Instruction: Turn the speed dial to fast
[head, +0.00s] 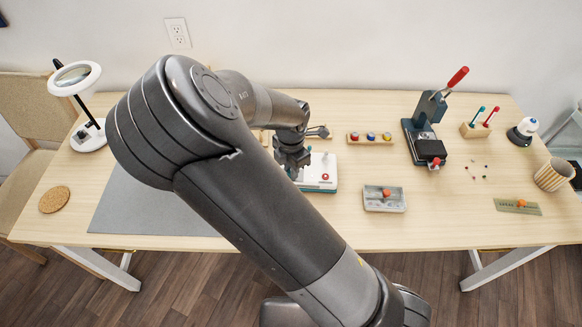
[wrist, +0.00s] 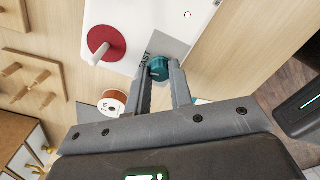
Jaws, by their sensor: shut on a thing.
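A teal dial (wrist: 159,68) sits by a grey panel (wrist: 168,46) with partly hidden dark lettering. My gripper (wrist: 159,78) is shut on the teal dial, one finger on each side. The dial's pointer cannot be made out. In the head view my gripper (head: 293,160) is over the machine's left part, and the dial is hidden there.
A copper-coloured spool (wrist: 112,102) is close left of my fingers. A grey tray (head: 385,205) with an orange knob lies right of the machine. A spool rack (head: 370,143) and a press with a red handle (head: 430,115) stand behind. The grey mat (head: 145,210) is clear.

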